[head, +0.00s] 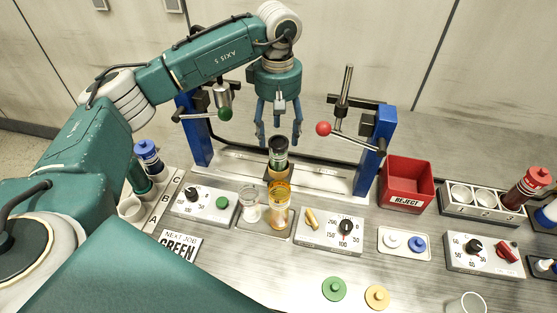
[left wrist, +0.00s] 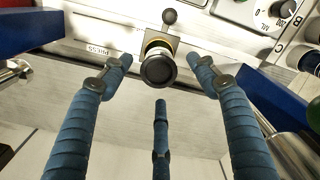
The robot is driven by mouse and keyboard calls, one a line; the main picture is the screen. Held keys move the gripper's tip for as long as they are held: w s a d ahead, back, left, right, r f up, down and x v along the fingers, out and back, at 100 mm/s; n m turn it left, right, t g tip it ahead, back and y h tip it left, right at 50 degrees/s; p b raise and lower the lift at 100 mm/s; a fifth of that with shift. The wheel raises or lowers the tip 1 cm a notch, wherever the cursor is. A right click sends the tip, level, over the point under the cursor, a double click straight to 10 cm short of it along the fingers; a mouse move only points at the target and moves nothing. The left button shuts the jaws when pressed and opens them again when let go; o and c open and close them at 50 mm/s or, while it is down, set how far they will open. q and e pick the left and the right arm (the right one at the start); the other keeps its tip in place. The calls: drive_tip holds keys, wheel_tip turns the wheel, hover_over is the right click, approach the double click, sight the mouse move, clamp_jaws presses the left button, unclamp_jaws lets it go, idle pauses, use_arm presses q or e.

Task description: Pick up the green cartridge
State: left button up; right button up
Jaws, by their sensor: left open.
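A dark-capped cylinder with a greenish band (head: 278,152) stands upright on a small block at the press; whether it is the green cartridge I cannot tell. In the left wrist view its round black top (left wrist: 158,70) shows between the finger ends. My left gripper (head: 279,136) is open above and behind it, fingers pointing down, with nothing held. A dark green cylinder (head: 138,180) stands in the left rack near B, partly hidden by my arm. A sign reading "NEXT JOB GREEN" (head: 180,246) lies on the bench. My right gripper is out of view.
Blue press posts (head: 374,150) flank the gripper, with a red-knobbed lever (head: 324,129) on the right. A clear glass (head: 249,206) and an amber one (head: 279,208) stand in front. A red reject bin (head: 405,171) is at right. A blue-capped cylinder (head: 148,156) stands at left.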

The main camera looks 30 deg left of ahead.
sight(279, 144)
use_arm(q)
drive_tip(key=f+p, duration=0.2)
drive_tip(key=f, duration=0.1)
drive_tip(key=f+p, duration=0.1)
drive_tip(key=f, duration=0.1)
drive_tip(key=shift+w+a, duration=0.1)
drive_tip(key=shift+w, duration=0.2)
drive_tip(key=shift+f, duration=0.25)
clamp_jaws()
